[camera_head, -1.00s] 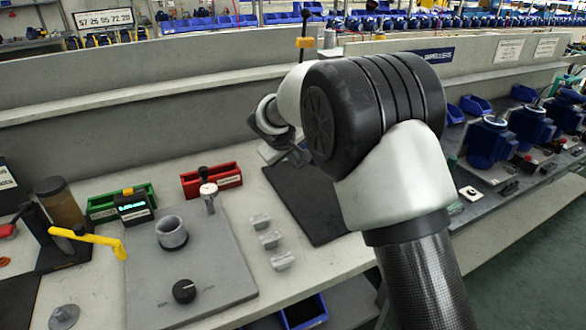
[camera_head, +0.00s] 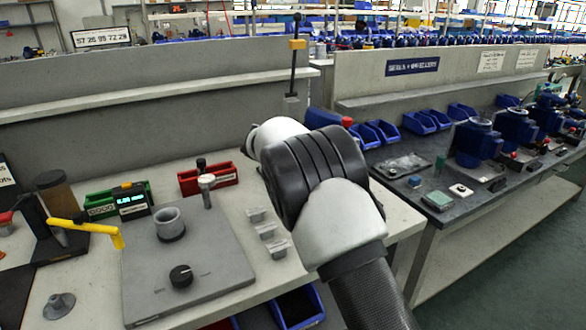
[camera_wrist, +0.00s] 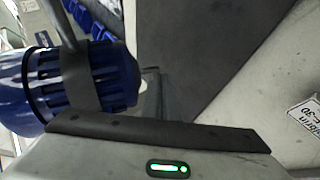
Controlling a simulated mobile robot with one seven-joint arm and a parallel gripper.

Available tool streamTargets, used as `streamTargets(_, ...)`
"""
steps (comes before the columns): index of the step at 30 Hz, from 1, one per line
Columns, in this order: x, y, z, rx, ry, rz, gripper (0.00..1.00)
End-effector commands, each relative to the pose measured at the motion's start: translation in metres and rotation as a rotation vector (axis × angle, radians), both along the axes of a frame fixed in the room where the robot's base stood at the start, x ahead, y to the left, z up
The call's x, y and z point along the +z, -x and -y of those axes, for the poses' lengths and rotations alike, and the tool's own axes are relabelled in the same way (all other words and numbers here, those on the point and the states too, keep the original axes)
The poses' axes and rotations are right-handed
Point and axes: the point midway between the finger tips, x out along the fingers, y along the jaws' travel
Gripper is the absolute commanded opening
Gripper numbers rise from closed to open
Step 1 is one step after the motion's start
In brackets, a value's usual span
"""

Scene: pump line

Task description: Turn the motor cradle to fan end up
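In the wrist view a blue motor (camera_wrist: 115,75) with a slotted fan cover lies on its side at the left, its slotted end pointing right. A dark grey band (camera_wrist: 80,85), seemingly part of the motor cradle, wraps around it. My gripper (camera_wrist: 150,95) is at lower middle, with its dark fingers close beside the slotted end; whether they touch anything is unclear. In the head view my arm hides the gripper and most of the cradle area. A blue rounded shape (camera_head: 322,118) and a red knob (camera_head: 347,121) show just beyond my arm.
A grey plate with a cup (camera_head: 170,224) and black dial (camera_head: 181,276) lies left of my arm, with small grey blocks (camera_head: 266,230) beside it. A yellow lever (camera_head: 90,231) stands further left. Blue bins (camera_head: 420,122) and blue motors (camera_head: 478,143) line the right bench.

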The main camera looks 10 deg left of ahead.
Motion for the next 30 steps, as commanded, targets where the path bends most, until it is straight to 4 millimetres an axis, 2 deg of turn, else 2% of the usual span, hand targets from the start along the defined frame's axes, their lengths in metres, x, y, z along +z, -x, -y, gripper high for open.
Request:
streamTargets(9, -0.015, -0.02, 0.014, -0.001, 0.0, 0.0, 0.0)
streamTargets(30, -0.018, -0.026, 0.02, -0.001, -0.001, 0.0, 0.0)
